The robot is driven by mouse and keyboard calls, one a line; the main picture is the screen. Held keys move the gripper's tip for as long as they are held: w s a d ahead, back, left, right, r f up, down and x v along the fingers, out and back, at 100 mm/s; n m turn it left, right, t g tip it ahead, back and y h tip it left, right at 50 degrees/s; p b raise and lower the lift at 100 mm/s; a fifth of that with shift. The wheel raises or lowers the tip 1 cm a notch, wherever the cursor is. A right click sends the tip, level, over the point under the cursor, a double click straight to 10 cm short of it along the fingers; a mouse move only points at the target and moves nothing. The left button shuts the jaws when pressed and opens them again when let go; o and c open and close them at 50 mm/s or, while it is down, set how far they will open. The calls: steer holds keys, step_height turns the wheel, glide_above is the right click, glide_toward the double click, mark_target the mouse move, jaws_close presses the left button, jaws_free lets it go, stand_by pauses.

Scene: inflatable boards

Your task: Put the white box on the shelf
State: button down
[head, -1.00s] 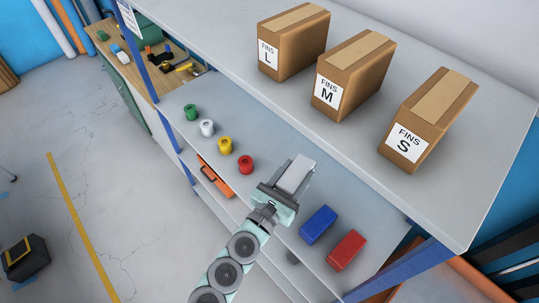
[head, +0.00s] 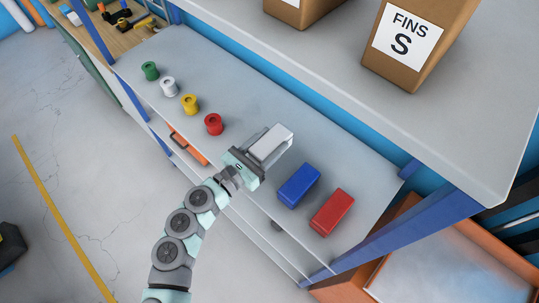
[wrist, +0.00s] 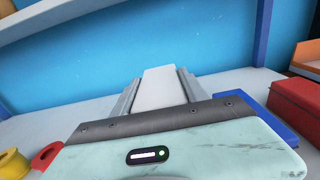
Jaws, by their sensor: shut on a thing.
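The white box (head: 270,146) is between the fingers of my gripper (head: 262,150), over the grey middle shelf (head: 290,115). My gripper is shut on the box.
A red box (head: 332,212) lies right of the blue one. Yellow (head: 190,104), white (head: 168,87) and green (head: 150,71) spools stand farther left. The upper shelf (head: 400,115) holds cartons, including the "FINS S" carton (head: 415,45). A blue post (head: 410,235) stands at the right.

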steer(key=shift+f, duration=3.5)
steer(key=shift+f, duration=0.1)
steer(key=c, duration=0.6)
jaws_free()
steer(key=shift+a, duration=0.1)
steer(key=v, duration=1.1)
steer(key=shift+s+a+b, duration=0.2)
steer(key=shift+s+b, duration=0.1)
steer(key=shift+b, duration=0.05)
